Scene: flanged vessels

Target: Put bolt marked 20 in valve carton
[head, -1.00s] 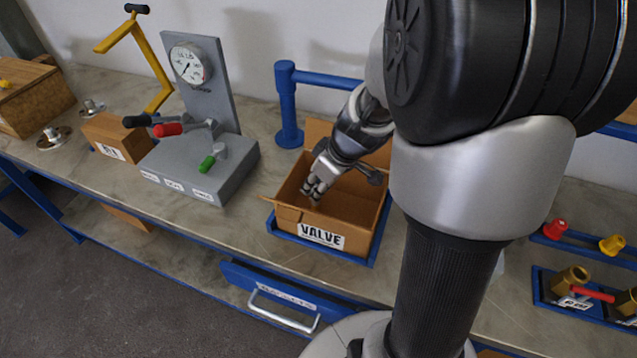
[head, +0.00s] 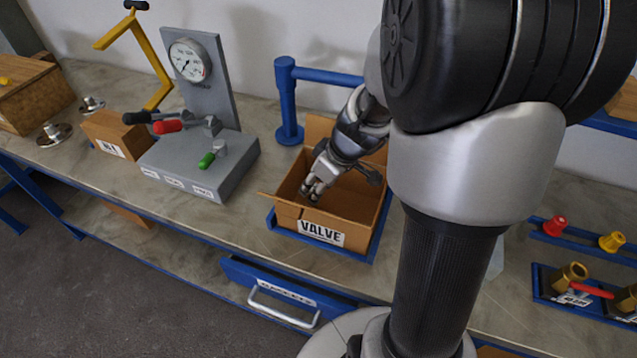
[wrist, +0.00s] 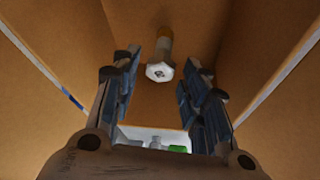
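The valve carton (head: 360,238) is an open brown box with a VALVE label, sitting in a blue tray on the bench. My gripper (head: 311,190) is inside its mouth, pointing down. In the wrist view my gripper's fingers are spread apart with a gap on both sides of a bolt (wrist: 160,70). The bolt has a pale hex head facing the camera and a shank with a yellowish far end. It is within the carton's walls and touches neither finger. Its number cannot be read, and I cannot tell whether it rests on the carton floor.
A grey gauge stand (head: 200,165) with red, black and green levers stands left of the carton, beside a smaller labelled carton (head: 112,135). A blue post and rail (head: 289,100) run behind. Brass fittings (head: 570,275) sit in a blue tray at right.

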